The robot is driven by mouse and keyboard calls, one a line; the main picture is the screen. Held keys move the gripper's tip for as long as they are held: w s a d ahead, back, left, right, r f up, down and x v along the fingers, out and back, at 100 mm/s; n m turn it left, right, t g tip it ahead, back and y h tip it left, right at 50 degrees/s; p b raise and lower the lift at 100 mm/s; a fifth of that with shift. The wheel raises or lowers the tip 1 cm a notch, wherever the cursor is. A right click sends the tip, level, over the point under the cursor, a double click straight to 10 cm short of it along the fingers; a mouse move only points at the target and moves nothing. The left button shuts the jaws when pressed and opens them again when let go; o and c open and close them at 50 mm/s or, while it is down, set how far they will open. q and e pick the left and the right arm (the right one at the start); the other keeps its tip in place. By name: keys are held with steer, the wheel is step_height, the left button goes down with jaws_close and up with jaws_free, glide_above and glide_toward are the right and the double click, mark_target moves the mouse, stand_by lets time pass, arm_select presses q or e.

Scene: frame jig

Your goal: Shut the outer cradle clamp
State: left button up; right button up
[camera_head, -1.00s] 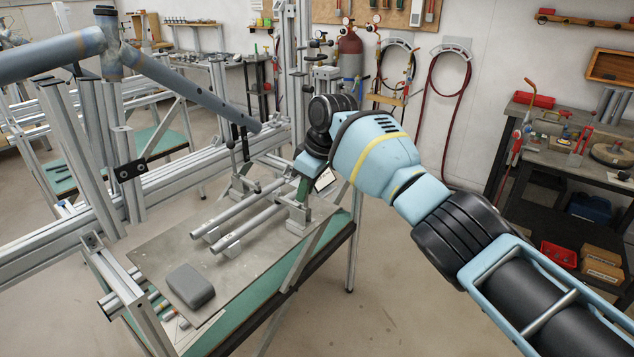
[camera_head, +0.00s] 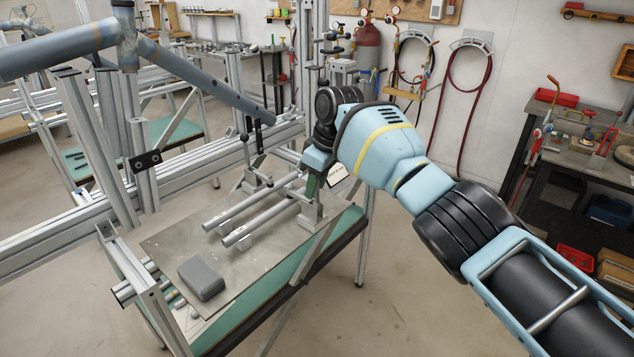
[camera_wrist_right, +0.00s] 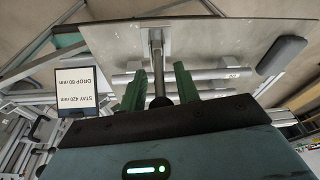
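Two grey tubes (camera_head: 258,221) lie side by side in cradles on the metal plate (camera_head: 172,240). The cradle clamp at the tubes' right end (camera_head: 313,213) is partly hidden by my right gripper (camera_head: 311,184). In the right wrist view, the green fingers of this gripper (camera_wrist_right: 159,90) are apart, with the dark tip of the clamp's metal handle (camera_wrist_right: 156,48) between them. I cannot tell whether either finger touches it. Another clamp with an upright black handle (camera_head: 246,150) stands at the far side of the plate. My left gripper is not in view.
A grey block (camera_head: 201,278) lies on the plate's near corner. A sign reading "STAY 420 mm, DROP 80 mm" (camera_wrist_right: 76,91) stands beside the gripper. A large blue-grey frame tube (camera_head: 200,76) and aluminium posts stand on the left. Floor right of the bench is clear.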

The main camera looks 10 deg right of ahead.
steer(key=v, duration=0.8)
steer(key=shift+p, duration=0.3)
steer(key=shift+s+f, duration=0.1)
steer(key=shift+f, duration=0.1)
